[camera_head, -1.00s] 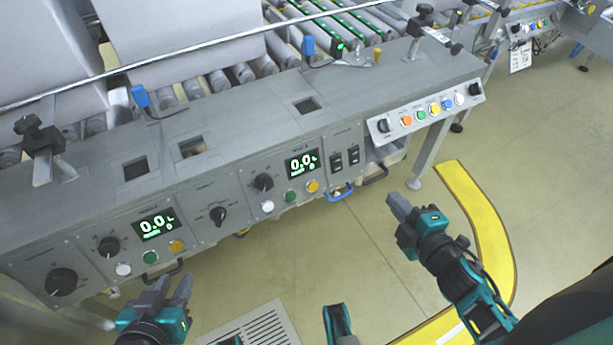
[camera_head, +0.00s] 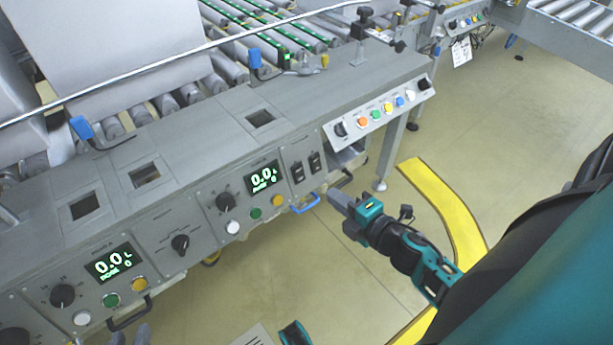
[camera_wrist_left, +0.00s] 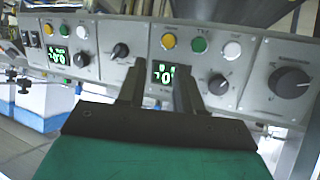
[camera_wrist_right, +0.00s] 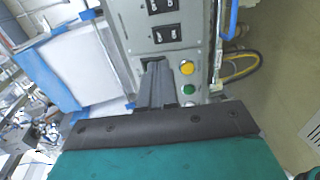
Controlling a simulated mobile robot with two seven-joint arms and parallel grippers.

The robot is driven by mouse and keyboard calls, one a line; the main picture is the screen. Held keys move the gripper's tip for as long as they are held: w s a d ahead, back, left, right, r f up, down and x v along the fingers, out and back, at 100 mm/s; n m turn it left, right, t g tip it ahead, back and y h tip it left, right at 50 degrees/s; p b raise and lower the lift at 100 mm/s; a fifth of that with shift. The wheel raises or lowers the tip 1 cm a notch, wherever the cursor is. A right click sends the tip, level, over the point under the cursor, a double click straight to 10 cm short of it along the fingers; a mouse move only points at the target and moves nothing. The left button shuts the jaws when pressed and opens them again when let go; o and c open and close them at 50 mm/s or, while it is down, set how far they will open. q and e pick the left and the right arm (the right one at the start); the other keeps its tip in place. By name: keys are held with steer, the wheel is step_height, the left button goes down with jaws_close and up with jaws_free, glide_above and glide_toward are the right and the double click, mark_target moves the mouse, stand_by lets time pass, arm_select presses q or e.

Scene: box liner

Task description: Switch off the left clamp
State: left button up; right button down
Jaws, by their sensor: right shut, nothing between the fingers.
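Two black rocker switches, a left one (camera_head: 298,172) and a right one (camera_head: 315,162), sit side by side on the grey panel, right of the right-hand display. Their labels are too small to read. In the right wrist view the left switch (camera_wrist_right: 167,33) and right switch (camera_wrist_right: 160,5) lie beyond the fingertips. My right gripper (camera_head: 335,201) is shut and empty, in front of and below the switches, apart from the panel. My left gripper (camera_wrist_left: 157,85) is open and empty, facing the left display; only its fingertips show at the head view's bottom edge.
A sloped button box (camera_head: 378,112) juts out at right. The floor before the panel is open.

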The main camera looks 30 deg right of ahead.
mark_target(299, 170)
steer(key=b+x, duration=0.1)
steer(key=x, duration=0.9)
steer(key=shift+w+d+f+b, duration=0.1)
steer(key=shift+w+f+b, duration=0.1)
steer(key=shift+b, duration=0.1)
steer(key=shift+w, duration=0.3)
arm_select(q)
steer(key=shift+d+f, duration=0.4)
steer(key=shift+w, duration=0.1)
